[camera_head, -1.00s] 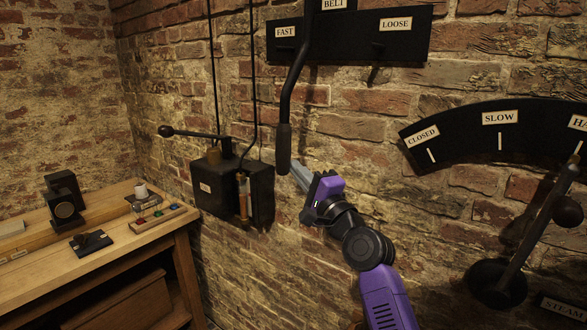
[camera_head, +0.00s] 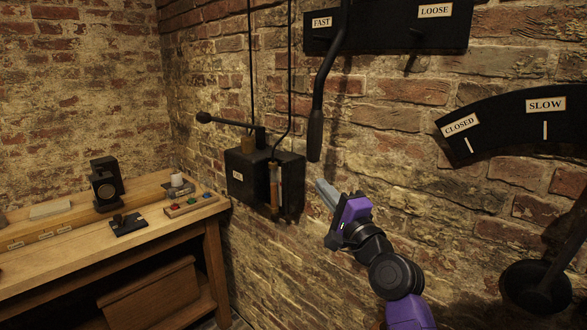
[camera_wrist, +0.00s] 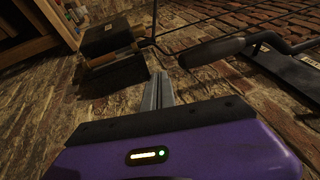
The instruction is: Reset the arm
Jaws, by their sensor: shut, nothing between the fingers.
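My gripper (camera_head: 328,194) is purple and black with grey fingers. In the head view it is in front of the brick wall, just below the handle of a hanging black belt lever (camera_head: 315,135). Its fingers are shut and empty, and they appear apart from the lever. In the wrist view the closed fingers (camera_wrist: 158,92) point up the picture. The lever's dark handle (camera_wrist: 212,51) shows beyond them to the right.
A black wall box (camera_head: 262,181) with a side lever is left of my gripper. A wooden bench (camera_head: 70,247) with small items stands at the left. A dark CLOSED–SLOW dial plate (camera_head: 510,122) is on the wall at the right.

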